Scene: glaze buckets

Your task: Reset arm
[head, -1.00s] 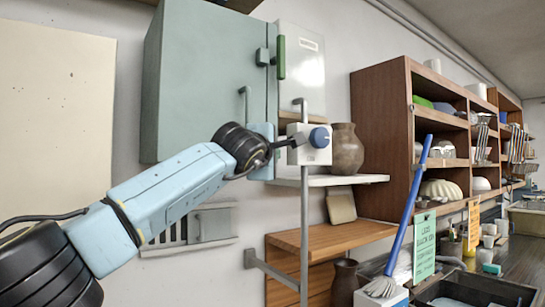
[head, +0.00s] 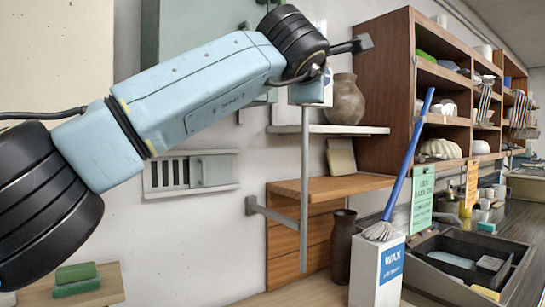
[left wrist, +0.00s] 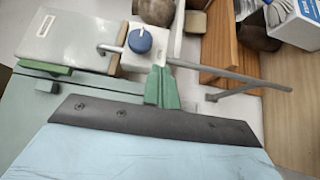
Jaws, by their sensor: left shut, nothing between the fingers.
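My left arm crosses the head view from the left. My left gripper (head: 362,43) is small and dark there, near the top, in front of the wooden shelf unit's left side. In the left wrist view its fingers (left wrist: 161,88) look green and are together, empty. A white box with a blue knob (left wrist: 140,40) shows past the fingertips in the wrist view. In the head view that box (head: 305,93) is mostly hidden behind my arm, at the top of a grey upright rod (head: 304,190). My right gripper is in neither view.
A pale green cabinet (head: 190,55) hangs behind my arm. A brown jar (head: 345,100) stands on a white shelf (head: 350,130). A wooden shelf unit (head: 385,70) is on the right. Below are a white WAX box (head: 366,270), a blue-handled mop (head: 408,165) and a dark tray (head: 430,282).

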